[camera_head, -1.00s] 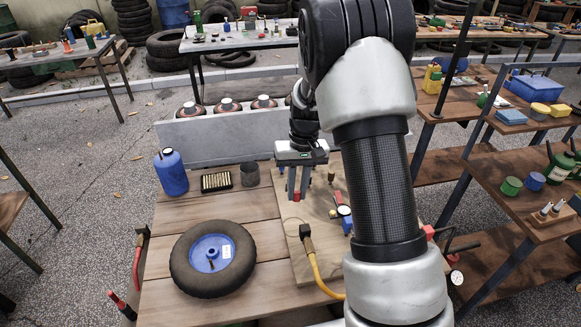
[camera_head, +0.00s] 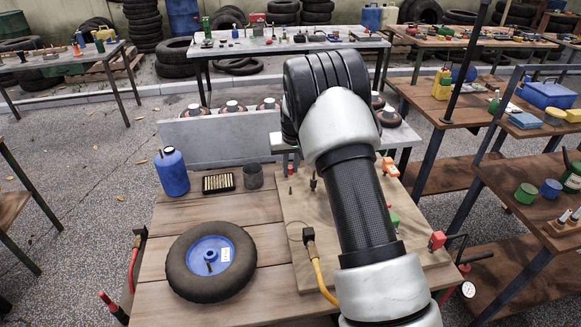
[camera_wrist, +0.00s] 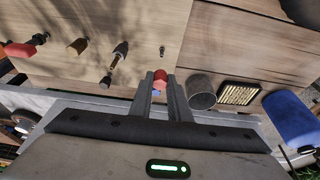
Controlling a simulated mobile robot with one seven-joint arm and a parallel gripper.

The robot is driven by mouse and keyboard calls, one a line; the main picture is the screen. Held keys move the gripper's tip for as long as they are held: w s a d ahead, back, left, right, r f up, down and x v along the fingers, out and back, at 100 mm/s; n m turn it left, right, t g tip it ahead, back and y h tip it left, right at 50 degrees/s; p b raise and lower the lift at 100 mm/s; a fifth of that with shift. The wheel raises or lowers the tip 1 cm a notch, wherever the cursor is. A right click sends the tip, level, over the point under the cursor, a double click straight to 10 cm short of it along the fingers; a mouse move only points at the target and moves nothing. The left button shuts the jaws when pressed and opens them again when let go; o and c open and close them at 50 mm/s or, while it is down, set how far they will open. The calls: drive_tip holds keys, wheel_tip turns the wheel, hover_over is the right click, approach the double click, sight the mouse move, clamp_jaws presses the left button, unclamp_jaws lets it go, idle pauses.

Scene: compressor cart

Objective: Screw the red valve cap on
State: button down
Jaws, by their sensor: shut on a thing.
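The red valve cap (camera_wrist: 160,80) is pinched between the fingertips of my gripper (camera_wrist: 160,76) in the wrist view. It is held near the wooden board (camera_wrist: 138,20), and I cannot tell its height above it. A small dark upright stem (camera_wrist: 162,50) stands on the board just beyond the cap, apart from it; it also shows in the head view (camera_head: 290,190). The wheel (camera_head: 178,270), a dark tyre with a blue hub, lies flat on the table, with a short stem (camera_head: 209,266) at the hub.
A grey cup (camera_head: 252,177), a black tray of brass pieces (camera_head: 218,183) and a blue bottle (camera_head: 172,172) stand at the table's back. A yellow hose (camera_head: 322,280) crosses the board's front.

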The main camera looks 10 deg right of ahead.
sight(291, 173)
drive_tip(key=shift+f+b, duration=1.55)
drive_tip(key=shift+f, duration=0.85)
drive_tip(key=shift+f+b, duration=1.05)
drive_tip(key=shift+b, duration=0.05)
idle(0.3)
drive_tip(key=shift+a+m+h+p, duration=0.15)
drive_tip(key=shift+m+h+p, duration=0.2)
drive_tip(key=shift+m, duration=1.25)
drive_tip(key=shift+m+h, duration=0.45)
drive_tip(key=shift+m, duration=0.75)
drive_tip(key=shift+m+g, duration=0.3)
drive_tip(key=shift+m, duration=0.1)
